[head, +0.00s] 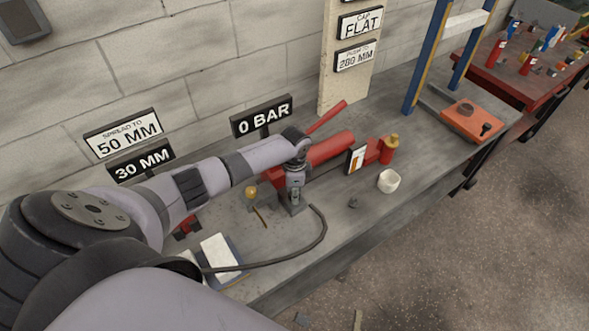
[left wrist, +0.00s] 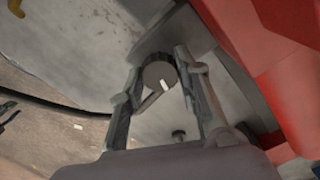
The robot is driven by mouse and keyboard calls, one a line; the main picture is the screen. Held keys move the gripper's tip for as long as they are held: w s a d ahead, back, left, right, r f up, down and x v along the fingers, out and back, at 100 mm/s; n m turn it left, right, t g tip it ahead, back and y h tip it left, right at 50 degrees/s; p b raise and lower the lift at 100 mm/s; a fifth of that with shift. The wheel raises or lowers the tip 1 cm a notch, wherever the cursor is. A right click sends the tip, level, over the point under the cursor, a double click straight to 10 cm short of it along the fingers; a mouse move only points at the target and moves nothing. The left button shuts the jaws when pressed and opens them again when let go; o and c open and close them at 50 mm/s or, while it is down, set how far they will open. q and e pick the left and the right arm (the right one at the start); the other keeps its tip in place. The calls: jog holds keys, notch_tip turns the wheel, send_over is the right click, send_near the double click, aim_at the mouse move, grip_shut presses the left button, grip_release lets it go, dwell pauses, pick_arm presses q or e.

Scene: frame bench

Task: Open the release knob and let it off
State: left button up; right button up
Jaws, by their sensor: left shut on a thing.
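The release knob (left wrist: 157,73) is a dark round knob with a white mark in the left wrist view. My left gripper (left wrist: 160,65) has its two fingers on either side of it and is shut on it. The knob is on a grey part beside a red body (left wrist: 285,95). In the head view my left gripper (head: 294,193) reaches down at the near end of the red pump (head: 332,147), which has a raised red lever (head: 327,116); my arm hides the knob there. A sign behind reads 0 BAR (head: 262,115). My right gripper is out of view.
A black hose (head: 318,240) curves over the grey bench. A brass-topped part (head: 251,192) stands left of the gripper. A white cup (head: 389,180) and a red cylinder (head: 388,150) stand to the right. Signs read 50 MM (head: 124,134) and 30 MM (head: 141,159). A blue press frame (head: 428,55) stands farther back.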

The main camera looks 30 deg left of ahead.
pick_arm(q)
jog(key=shift+n+p, duration=0.3)
jog(key=shift+n, duration=0.6)
jog(key=o, duration=1.1)
jog(key=shift+o, duration=0.2)
jog(key=shift+r, duration=0.1)
notch_tip(320, 180, up, 12)
